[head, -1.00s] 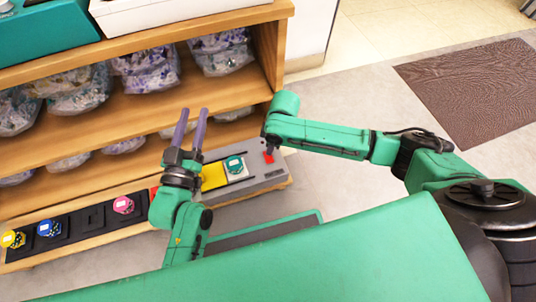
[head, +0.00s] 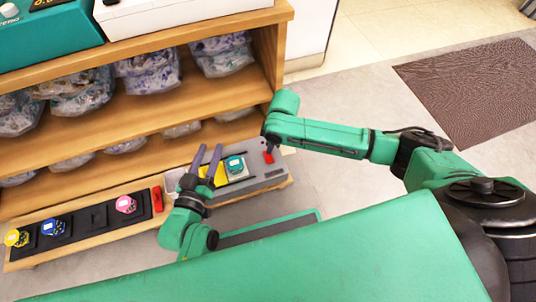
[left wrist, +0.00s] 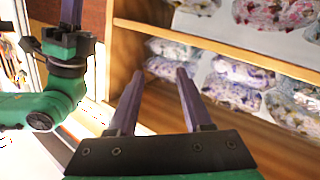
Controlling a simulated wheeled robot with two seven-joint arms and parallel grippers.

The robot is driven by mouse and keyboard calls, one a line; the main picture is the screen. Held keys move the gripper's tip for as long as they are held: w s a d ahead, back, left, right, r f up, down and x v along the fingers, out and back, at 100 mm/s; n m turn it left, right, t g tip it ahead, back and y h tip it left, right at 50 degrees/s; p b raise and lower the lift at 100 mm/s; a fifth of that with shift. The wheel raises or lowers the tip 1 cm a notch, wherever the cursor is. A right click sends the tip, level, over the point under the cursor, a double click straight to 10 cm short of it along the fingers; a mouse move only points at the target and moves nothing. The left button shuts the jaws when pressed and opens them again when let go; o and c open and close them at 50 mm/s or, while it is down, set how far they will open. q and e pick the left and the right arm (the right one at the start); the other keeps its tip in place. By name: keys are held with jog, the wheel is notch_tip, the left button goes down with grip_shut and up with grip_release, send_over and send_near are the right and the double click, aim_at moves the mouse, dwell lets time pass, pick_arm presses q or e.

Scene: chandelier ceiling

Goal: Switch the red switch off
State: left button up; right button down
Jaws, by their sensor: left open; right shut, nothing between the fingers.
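A small red part (head: 268,157) is on the grey box (head: 262,178) at the low shelf's right end, just below my right gripper (head: 269,146). Another red piece (head: 157,198) stands at the right end of the black panel (head: 95,219). I cannot tell which is the red switch, nor its on or off position. My left gripper (head: 208,156) is open and empty, in front of the yellow piece on the box. Its fingers show in the left wrist view (left wrist: 160,76). My right gripper is shut, seen also in the left wrist view (left wrist: 71,14); contact with the red part is unclear.
A teal round knob (head: 235,164) sits on the grey box, beside a yellow piece (head: 221,178). Pink (head: 126,204), blue (head: 53,226) and yellow (head: 17,238) knobs line the black panel. Wooden shelves (head: 150,102) with bagged goods rise behind.

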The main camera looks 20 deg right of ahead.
pick_arm(q)
jog(key=s+f+g+p, duration=0.1)
jog(key=s+f+g, duration=0.2)
jog(key=s+f, duration=0.4)
jog(key=shift+d+f+y, duration=0.2)
jog(key=shift+f+y, duration=0.1)
jog(key=shift+f, duration=0.05)
dwell(0.4)
